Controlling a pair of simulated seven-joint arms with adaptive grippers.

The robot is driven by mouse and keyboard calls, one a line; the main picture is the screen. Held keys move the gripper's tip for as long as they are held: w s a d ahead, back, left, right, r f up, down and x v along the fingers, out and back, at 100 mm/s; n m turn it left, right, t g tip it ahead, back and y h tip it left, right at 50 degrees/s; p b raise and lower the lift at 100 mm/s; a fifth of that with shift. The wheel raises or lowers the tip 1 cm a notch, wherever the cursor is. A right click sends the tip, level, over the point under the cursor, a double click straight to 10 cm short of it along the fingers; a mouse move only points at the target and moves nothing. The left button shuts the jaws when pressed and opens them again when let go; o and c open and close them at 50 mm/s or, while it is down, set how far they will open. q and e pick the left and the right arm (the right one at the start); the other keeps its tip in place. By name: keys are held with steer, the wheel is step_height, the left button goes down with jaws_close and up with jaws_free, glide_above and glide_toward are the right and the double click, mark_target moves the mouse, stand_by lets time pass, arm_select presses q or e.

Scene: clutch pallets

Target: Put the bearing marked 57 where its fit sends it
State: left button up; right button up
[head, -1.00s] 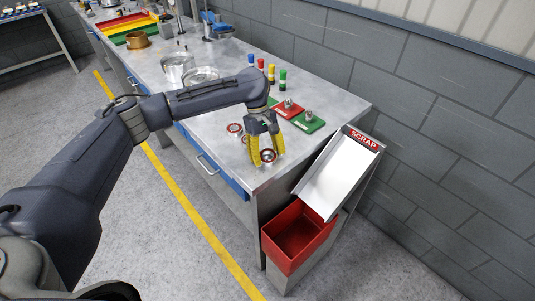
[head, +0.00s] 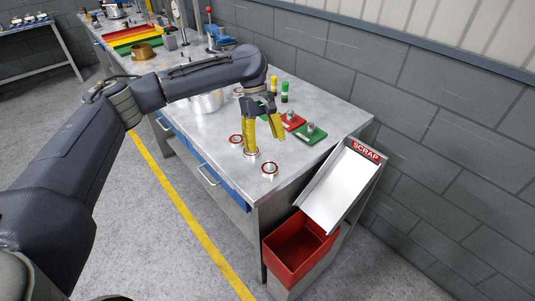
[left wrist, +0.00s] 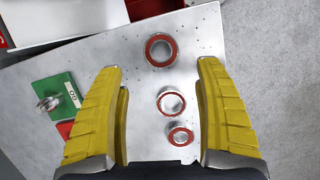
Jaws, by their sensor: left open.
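Three bearings with red rims lie on the grey bench near its front corner. In the head view they are the front bearing (head: 269,171), the middle bearing (head: 250,152) and the back bearing (head: 236,139). No number can be read on any of them. My left gripper (head: 265,144) is open and empty above them, its yellow fingers pointing down by the middle bearing. My right gripper is not in view.
A red gauge block (head: 292,121) and a green gauge block (head: 310,134), labelled GO in the wrist view (left wrist: 58,95), stand beside the bearings. A SCRAP chute (head: 340,188) slopes beyond the bench edge above a red bin (head: 298,246). Green and yellow-topped gauges (head: 284,92) stand behind.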

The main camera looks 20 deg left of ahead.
arm_select(q)
steer(key=shift+v, duration=1.95)
